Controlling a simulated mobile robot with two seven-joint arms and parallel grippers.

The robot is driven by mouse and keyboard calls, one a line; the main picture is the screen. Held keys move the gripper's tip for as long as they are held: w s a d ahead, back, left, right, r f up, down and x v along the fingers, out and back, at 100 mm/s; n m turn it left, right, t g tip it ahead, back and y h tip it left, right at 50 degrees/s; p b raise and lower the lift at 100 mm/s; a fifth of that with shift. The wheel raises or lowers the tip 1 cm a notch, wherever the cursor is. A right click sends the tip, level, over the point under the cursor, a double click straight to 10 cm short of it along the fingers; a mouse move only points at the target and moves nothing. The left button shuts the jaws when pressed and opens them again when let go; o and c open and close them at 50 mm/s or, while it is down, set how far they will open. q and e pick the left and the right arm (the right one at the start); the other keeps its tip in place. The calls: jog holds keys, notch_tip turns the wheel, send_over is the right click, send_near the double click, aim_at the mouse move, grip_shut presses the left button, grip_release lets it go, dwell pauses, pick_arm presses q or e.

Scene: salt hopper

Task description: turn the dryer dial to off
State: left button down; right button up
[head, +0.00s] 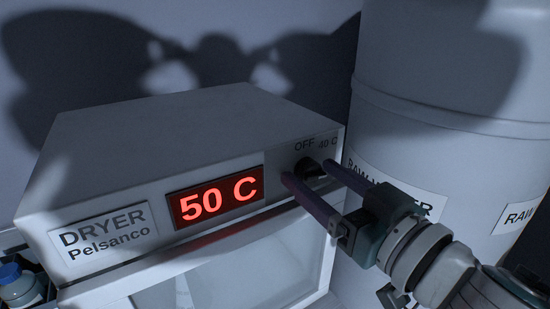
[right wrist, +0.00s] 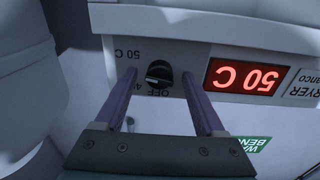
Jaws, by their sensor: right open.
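The dryer (head: 180,140) is a pale grey box with a red display (head: 215,202) reading 50 C, also in the right wrist view (right wrist: 245,77). Its black dial (head: 310,168) sits at the right end of the front, under the labels OFF and 40 C. In the right wrist view the dial (right wrist: 158,73) appears upside down, with a pale mark whose exact direction I cannot tell. My right gripper (head: 307,170) is open, with its two purple fingers on either side of the dial and visible gaps between them and it. My left gripper is not in view.
A large grey drum (head: 430,100) with RAW labels stands close to the right of the dryer. A blue-capped bottle (head: 18,285) is at the lower left. A clear window (head: 235,268) lies below the display.

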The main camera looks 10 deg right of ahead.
grip_shut()
dwell(0.4)
jog(key=shift+n, duration=0.4)
jog(key=n+b, duration=0.1)
jog(key=n, duration=0.3)
jog(key=shift+f, duration=0.1)
jog(key=n+b, duration=0.1)
jog(key=n, duration=0.4)
jog(key=shift+n, duration=0.3)
jog(key=n+b, duration=0.1)
jog(key=n, duration=0.5)
jog(key=shift+y+b, duration=0.3)
jog(key=shift+b, duration=0.1)
jog(key=shift+n+b, duration=0.3)
jog(key=shift+n, duration=1.6)
